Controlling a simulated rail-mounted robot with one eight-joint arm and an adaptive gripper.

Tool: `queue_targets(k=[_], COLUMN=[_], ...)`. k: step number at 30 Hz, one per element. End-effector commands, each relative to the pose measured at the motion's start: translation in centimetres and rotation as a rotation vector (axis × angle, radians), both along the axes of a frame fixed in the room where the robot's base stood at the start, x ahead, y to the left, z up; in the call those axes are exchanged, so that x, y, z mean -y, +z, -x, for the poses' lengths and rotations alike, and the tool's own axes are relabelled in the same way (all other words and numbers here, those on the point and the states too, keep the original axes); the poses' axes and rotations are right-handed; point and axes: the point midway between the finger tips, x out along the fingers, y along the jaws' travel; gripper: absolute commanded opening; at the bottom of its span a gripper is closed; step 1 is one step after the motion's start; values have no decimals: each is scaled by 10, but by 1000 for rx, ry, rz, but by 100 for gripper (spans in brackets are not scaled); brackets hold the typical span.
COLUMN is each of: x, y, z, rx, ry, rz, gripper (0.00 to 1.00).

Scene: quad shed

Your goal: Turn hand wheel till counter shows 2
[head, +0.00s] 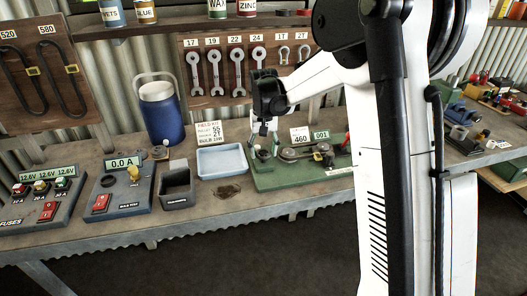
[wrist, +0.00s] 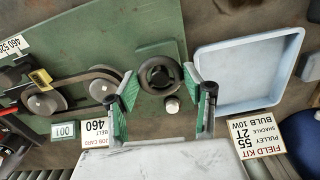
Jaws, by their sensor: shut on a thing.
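The dark round hand wheel (wrist: 160,75) is on the green base plate (wrist: 140,30). My gripper (wrist: 160,79) has its two green-padded fingers on opposite sides of the wheel and is shut on it. In the head view my gripper (head: 263,132) points down over the wheel (head: 264,154), which is partly hidden. The counter (head: 321,134) on the same green unit reads 001 and also shows in the wrist view (wrist: 64,130).
Two pulleys with a belt (wrist: 71,89) are beside the wheel. A light blue tray (head: 222,160) is left of the unit. A card reading belt 460 (head: 300,135) stands behind the pulleys. A blue jug (head: 160,112) stands farther left.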

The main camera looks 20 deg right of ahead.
Motion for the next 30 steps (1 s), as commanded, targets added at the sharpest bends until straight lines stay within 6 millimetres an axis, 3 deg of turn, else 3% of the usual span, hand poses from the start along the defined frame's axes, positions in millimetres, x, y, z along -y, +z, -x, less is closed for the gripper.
queue_targets(k=[30], x=[1], y=[-1], z=[0], rx=[0], ry=[743], rz=[0], gripper=[19])
